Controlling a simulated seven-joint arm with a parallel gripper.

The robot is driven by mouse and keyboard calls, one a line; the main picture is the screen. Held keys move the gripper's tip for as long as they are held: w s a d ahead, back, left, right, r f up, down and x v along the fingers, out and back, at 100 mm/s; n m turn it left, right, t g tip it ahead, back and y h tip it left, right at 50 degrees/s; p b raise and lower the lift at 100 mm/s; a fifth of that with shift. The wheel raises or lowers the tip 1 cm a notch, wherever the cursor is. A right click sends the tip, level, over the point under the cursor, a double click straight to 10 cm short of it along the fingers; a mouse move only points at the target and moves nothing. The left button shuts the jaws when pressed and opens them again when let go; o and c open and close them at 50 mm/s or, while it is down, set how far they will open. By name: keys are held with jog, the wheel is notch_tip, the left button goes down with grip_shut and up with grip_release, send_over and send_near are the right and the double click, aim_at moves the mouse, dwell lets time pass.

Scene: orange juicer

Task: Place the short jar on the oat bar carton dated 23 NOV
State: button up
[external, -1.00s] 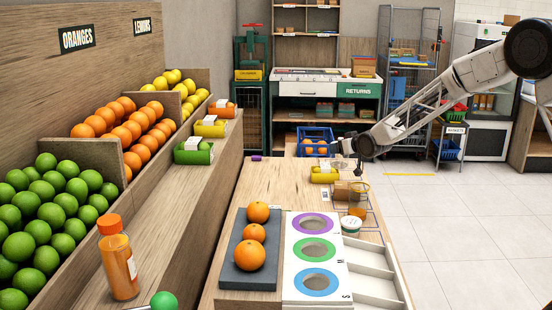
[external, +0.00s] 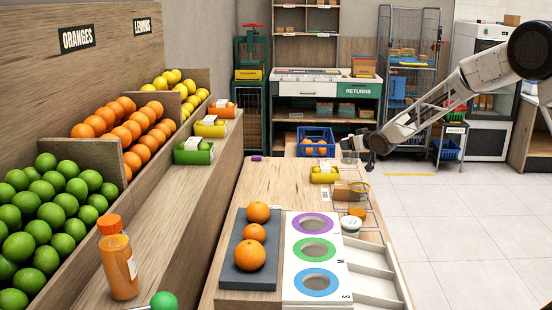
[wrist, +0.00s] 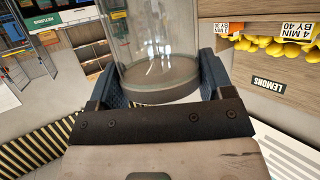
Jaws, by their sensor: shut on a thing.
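A clear glass jar (wrist: 155,50) with a dark ring at its base is between the two blue-padded fingers of my gripper (wrist: 155,88) in the wrist view. The gripper is shut on it. In the external view my gripper (external: 358,157) is above the far end of the counter, and the jar shows only as a small glassy shape. A brown carton (external: 344,191) lies on the counter below and nearer. Its print is too small to read, so I cannot tell which date it bears.
A dark tray (external: 240,278) with oranges and a white panel with coloured rings (external: 316,250) fill the near counter.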

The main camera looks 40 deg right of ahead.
aim_at(356, 157)
jog(key=shift+f, duration=2.85)
jog(key=shift+f, duration=1.9)
jog(key=shift+f, duration=0.15)
jog(key=o, duration=1)
jog(key=shift+o, duration=0.2)
jog(key=shift+s, duration=0.1)
jog(key=shift+s+a+r, duration=0.1)
jog(key=shift+s+r, duration=0.3)
jog(key=shift+s, duration=0.05)
jog(key=v, duration=1)
jog(key=shift+s, duration=0.4)
